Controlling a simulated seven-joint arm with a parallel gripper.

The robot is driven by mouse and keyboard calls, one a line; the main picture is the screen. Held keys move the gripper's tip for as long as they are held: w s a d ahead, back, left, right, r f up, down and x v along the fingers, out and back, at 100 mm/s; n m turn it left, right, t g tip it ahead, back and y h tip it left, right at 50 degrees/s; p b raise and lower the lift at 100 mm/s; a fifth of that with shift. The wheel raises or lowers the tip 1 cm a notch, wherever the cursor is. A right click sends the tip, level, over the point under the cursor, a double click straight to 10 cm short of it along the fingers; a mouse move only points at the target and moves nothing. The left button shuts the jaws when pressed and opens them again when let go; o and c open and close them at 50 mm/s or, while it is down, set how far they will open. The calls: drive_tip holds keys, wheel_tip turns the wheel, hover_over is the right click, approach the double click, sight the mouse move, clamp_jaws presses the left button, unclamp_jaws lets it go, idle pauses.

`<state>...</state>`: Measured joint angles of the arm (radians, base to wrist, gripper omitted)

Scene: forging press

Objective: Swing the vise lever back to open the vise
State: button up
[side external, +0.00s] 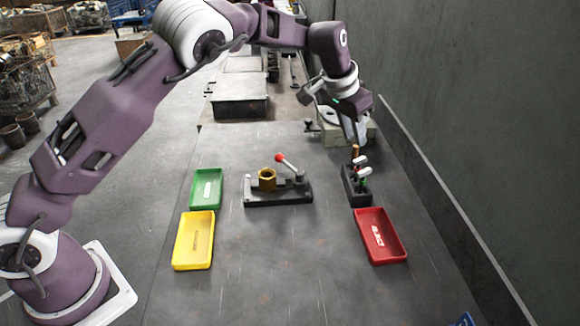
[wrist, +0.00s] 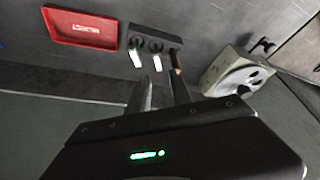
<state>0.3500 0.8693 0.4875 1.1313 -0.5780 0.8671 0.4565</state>
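The vise (side external: 278,193) is a dark, low block in the middle of the table in the side external view. A brass hexagonal part (side external: 267,179) sits upright at its left-centre. The vise lever (side external: 290,166) rises from the right end and slants up to the left, ending in a red knob (side external: 281,158). My gripper (side external: 357,143) is well to the right of the lever and farther back, above the far end of the dark tool holder. In the wrist view my gripper (wrist: 162,87) shows two fingers apart with nothing held between them. The vise is outside the wrist view.
The tool holder (side external: 356,188) carries several upright tools just below my gripper; it also shows in the wrist view (wrist: 153,43). Trays are green (side external: 207,203), yellow (side external: 194,262) and red (side external: 368,213). A pale machine (side external: 328,128) stands behind; a wall runs along the right.

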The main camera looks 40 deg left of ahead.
drive_tip(key=a+n, duration=0.1)
drive_tip(key=a, duration=0.2)
drive_tip(key=s+a+f+n, duration=0.1)
drive_tip(key=a, duration=0.2)
drive_tip(key=a+n, duration=0.2)
drive_tip(key=a, duration=0.1)
drive_tip(key=shift+s+f, duration=0.15)
drive_tip(key=shift+s, duration=0.15)
clamp_jaws()
drive_tip(key=s+a+n+t+y, duration=0.2)
drive_tip(key=s+a+n, duration=0.8)
drive_tip(key=s, duration=0.6)
drive_tip(key=shift+a+f, duration=0.35)
drive_tip(key=shift+a, duration=0.45)
